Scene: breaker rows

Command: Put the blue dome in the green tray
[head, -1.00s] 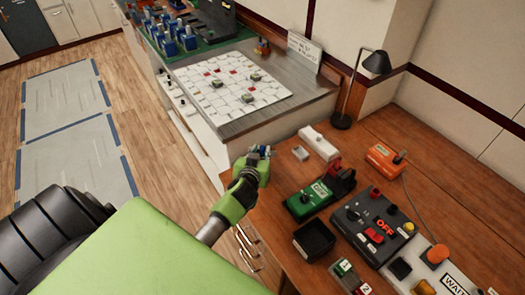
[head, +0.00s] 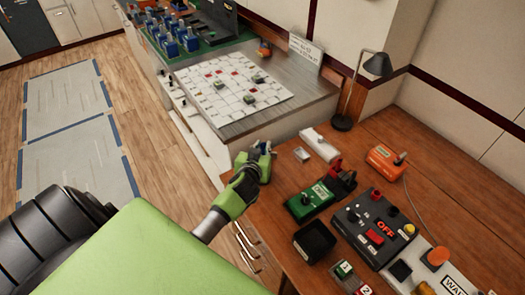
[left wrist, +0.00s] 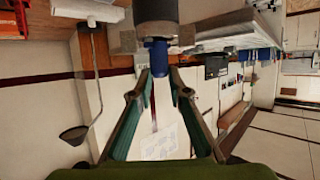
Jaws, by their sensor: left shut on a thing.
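My left gripper (head: 264,149) is shut on a blue and dark piece. It is above the near edge of the wooden bench, beside the grey counter's corner. In the left wrist view the piece sits between the fingertips (left wrist: 156,38), with a rounded blue part (left wrist: 158,58) facing the camera and a dark cylinder beyond. I cannot tell its full shape. A flat green base (head: 212,49) lies at the back of the counter under several blue blocks (head: 170,42). I cannot tell whether it is the green tray. My right gripper is not in view.
On the bench stand a green box (head: 308,202), an open black bin (head: 314,240), a dark switch panel (head: 375,230), an orange box (head: 384,160) and a black lamp (head: 377,66). A white gridded board (head: 225,98) lies on the grey counter (head: 290,99).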

